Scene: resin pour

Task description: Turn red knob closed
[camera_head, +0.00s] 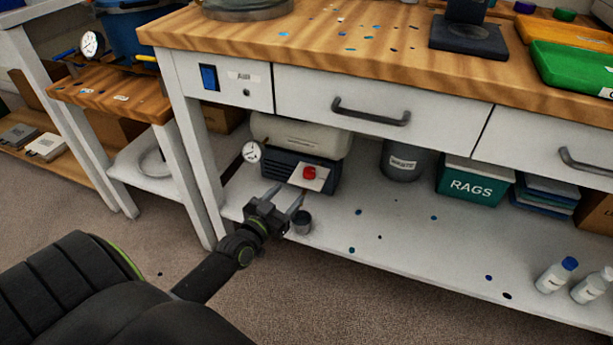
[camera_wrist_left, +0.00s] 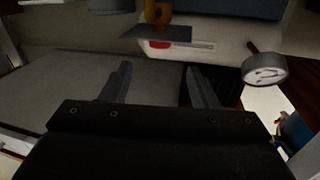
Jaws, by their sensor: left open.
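The red knob (camera_head: 309,173) sits on a light plate on the front of a pump unit (camera_head: 300,140) on the lower shelf. In the left wrist view the red knob (camera_wrist_left: 159,44) is partly hidden by a dark flat plate. My left gripper (camera_head: 286,194) is open and empty, just in front of the pump unit, lower and to the left of the knob in the head view. In the left wrist view the open fingers (camera_wrist_left: 157,70) point toward the knob without visibly touching it. My right gripper is not in view.
A round gauge (camera_head: 252,151) stands at the pump's left side. The workbench drawer (camera_head: 380,107) overhangs above. A waste bin (camera_head: 402,160) and a green rags box (camera_head: 473,184) stand to the right.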

